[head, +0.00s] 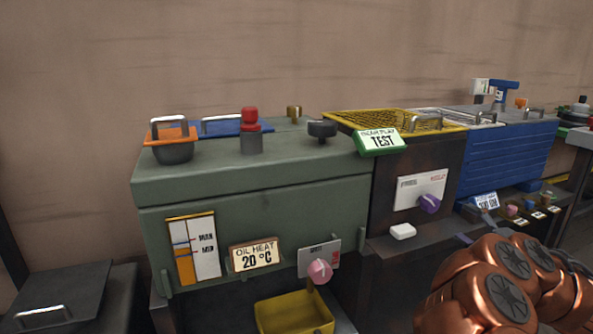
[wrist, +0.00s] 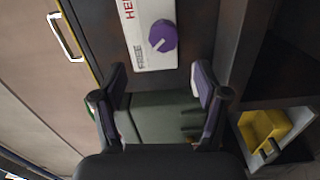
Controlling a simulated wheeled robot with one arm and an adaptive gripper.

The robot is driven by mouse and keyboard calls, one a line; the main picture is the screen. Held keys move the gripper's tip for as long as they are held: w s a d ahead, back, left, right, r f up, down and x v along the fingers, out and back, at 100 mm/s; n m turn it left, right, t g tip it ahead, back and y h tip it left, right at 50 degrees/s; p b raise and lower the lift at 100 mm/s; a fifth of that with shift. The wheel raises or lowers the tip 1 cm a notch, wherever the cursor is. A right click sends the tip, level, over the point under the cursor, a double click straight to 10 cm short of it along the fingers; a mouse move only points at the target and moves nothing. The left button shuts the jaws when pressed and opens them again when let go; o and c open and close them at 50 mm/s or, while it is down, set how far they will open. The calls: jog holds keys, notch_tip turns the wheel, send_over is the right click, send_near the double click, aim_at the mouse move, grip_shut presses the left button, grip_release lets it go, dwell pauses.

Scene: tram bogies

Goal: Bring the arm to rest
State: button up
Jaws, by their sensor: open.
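My gripper (wrist: 159,88) shows in the wrist view with its two dark, purple-padded fingers apart. No held object shows between them; the green cabinet is seen through the gap. In the head view my copper-coloured arm (head: 505,285) reaches in at the lower right, and its gripper end is out of that picture. A purple knob (wrist: 163,36) on a white plate is beyond the fingers in the wrist view. The same purple knob (head: 429,204) is on the dark middle unit in the head view.
A green cabinet (head: 300,185) stands left of the dark unit, with a red-topped fitting (head: 250,130) and a black knob (head: 322,130) on top. A yellow bin (head: 295,313) is below it. A white block (head: 403,231) lies on the ledge. A blue unit (head: 508,155) stands right.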

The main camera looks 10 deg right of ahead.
jog(key=s+d+r+m+g+h+p, duration=0.2)
jog(key=r+m+h+p, duration=0.55)
jog(key=r, duration=0.55)
jog(key=s+d+r+m+g+h+p, duration=0.25)
jog(key=r+m+h+p, duration=0.55)
jog(key=r, duration=0.6)
jog(key=s+a+m+g+y+p, duration=0.2)
jog(key=s+a+g+y+p, duration=0.4)
jog(key=s+a+p, duration=0.5)
jog(key=s+a+m+g+y+p, duration=0.2)
jog(key=s+a+g+y+p, duration=0.3)
jog(key=s+a, duration=1.5)
jog(key=a+g+p, duration=0.4)
jog(key=p, duration=0.2)
jog(key=shift+s+a+f+y+p, duration=0.25)
jog(key=shift+s+a+y+p, duration=0.05)
jog(key=shift+a+y+p, duration=0.1)
